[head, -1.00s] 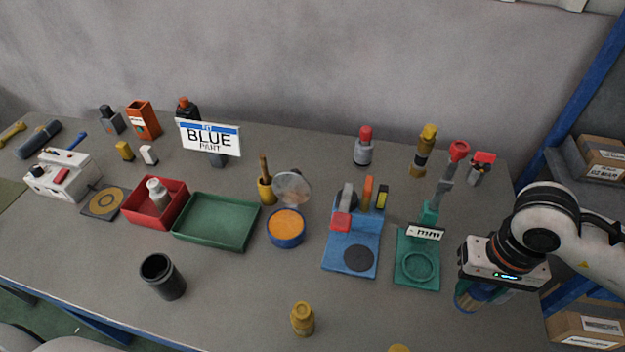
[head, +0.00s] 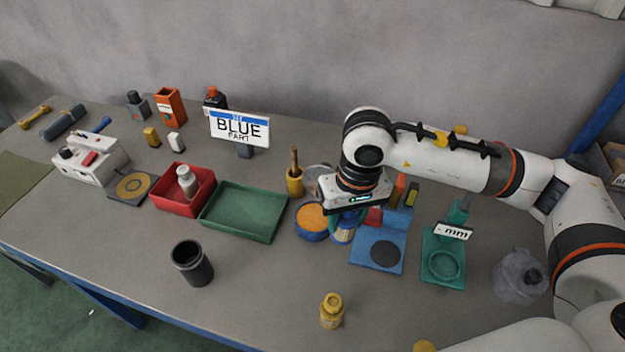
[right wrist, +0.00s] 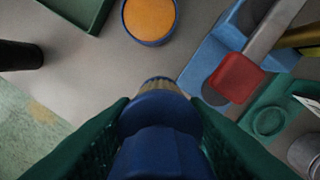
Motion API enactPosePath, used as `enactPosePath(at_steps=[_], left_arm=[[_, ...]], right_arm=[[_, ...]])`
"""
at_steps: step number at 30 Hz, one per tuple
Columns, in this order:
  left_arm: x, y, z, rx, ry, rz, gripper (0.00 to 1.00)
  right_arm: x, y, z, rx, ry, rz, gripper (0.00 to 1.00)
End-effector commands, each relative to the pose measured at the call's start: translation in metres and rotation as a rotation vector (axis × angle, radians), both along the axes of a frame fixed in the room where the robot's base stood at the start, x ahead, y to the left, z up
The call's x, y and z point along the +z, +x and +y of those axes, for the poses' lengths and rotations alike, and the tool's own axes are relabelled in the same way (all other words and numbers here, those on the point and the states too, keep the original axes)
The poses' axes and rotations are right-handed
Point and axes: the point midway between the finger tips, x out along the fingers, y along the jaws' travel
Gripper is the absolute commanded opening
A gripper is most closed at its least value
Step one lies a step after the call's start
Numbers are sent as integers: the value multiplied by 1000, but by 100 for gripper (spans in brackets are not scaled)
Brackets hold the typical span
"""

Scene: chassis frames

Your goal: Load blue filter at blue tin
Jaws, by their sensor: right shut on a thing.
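My right gripper (head: 346,222) is shut on the blue filter (head: 342,236), a blue piece with a pale tan ribbed end, and holds it above the table. In the right wrist view the filter (right wrist: 157,125) sits between the two green fingers, its tan end pointing away from me. The blue tin (head: 309,231) is round and open, with an orange fill. It stands just left of the gripper in the head view, and the right wrist view shows it (right wrist: 150,42) ahead of the filter, apart from it. My left gripper is not in view.
A green tray (head: 240,232) lies left of the tin. A blue stand (head: 365,258) and a green stand (head: 430,272) are to the right. A yellow bottle (head: 331,312) and a black cup (head: 192,264) stand in front.

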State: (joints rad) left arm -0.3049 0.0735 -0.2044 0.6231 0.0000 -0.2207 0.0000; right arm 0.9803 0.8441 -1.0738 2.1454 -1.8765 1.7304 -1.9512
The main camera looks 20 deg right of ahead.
Motion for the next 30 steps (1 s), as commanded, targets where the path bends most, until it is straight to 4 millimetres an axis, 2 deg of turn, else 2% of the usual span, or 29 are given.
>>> enactPosePath(at_steps=[3,6,9,12,17,30], left_arm=[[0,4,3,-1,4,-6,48],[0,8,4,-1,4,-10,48],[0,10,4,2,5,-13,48],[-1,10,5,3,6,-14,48],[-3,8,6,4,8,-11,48],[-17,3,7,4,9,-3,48]], right_arm=[[1,37,14,-51,91,-30,17],[0,64,18,-104,159,-65,17],[-3,84,16,-153,208,-97,17],[-6,95,13,-186,238,-121,17],[-14,100,11,-199,250,-134,17],[-57,100,11,-199,249,-134,17]])
